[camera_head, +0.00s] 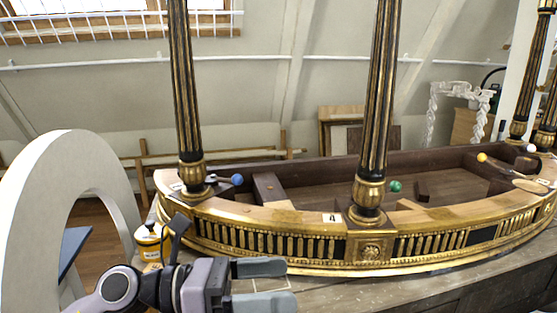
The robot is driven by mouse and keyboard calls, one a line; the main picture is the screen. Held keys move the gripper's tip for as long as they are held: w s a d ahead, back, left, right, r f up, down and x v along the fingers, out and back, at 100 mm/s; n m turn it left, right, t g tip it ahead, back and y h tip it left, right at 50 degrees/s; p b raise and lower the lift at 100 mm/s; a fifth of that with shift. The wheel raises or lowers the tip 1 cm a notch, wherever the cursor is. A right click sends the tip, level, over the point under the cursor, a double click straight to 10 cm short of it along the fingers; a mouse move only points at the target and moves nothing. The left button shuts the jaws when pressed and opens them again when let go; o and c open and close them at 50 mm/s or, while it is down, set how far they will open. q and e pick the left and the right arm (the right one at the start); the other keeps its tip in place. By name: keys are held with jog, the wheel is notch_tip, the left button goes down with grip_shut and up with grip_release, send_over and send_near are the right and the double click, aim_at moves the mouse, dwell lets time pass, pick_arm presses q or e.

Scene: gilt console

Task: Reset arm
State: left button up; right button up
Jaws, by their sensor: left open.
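My left gripper (278,284) is in the lower middle of the head view, its arm coming in from the lower left. Its two grey fingers point right and stand apart with nothing between them. It is in front of the gilt console (285,218), low over the grey-brown surface there. My right gripper is not in the view.
A yellow-and-white container (149,243) stands just behind my left arm. Black-and-gold columns (375,110) rise from the console rim. Blue (237,180), green (395,186) and orange (482,157) balls show along the console. A white arch (40,200) stands at left.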

pick_arm(q)
jog(key=w+a+r+n+t, duration=0.2)
jog(key=a+n+t, duration=0.1)
jog(key=n+t, duration=0.5)
jog(key=w+a+r+n+t, duration=0.1)
jog(key=a+r+n+t, duration=0.1)
jog(key=n+t, duration=0.6)
jog(key=w+a+f+n+t+y, duration=0.1)
jog(key=a+f+n+y, duration=0.5)
jog(key=n, duration=0.4)
jog(key=w+a+f+n+y, duration=0.1)
jog(key=a+f+n+y, duration=0.3)
jog(key=n+y, duration=0.5)
jog(key=s+a+f+n+g+y, duration=0.5)
jog(key=s+f+n+g, duration=0.4)
jog(key=f, duration=0.5)
jog(key=s+a+f+n+g+h, duration=0.1)
jog(key=s+f+n+g, duration=0.2)
jog(key=s, duration=0.4)
jog(key=s+a+f+g+h, duration=0.1)
jog(key=s+f+g, duration=0.2)
jog(key=s+f, duration=0.35)
jog(key=w+d+f+t+h, duration=0.2)
jog(key=w+d+f+t, duration=0.1)
jog(key=w+f+t, duration=0.2)
jog(key=shift+f+t, duration=0.9)
jog(key=shift+f, duration=0.05)
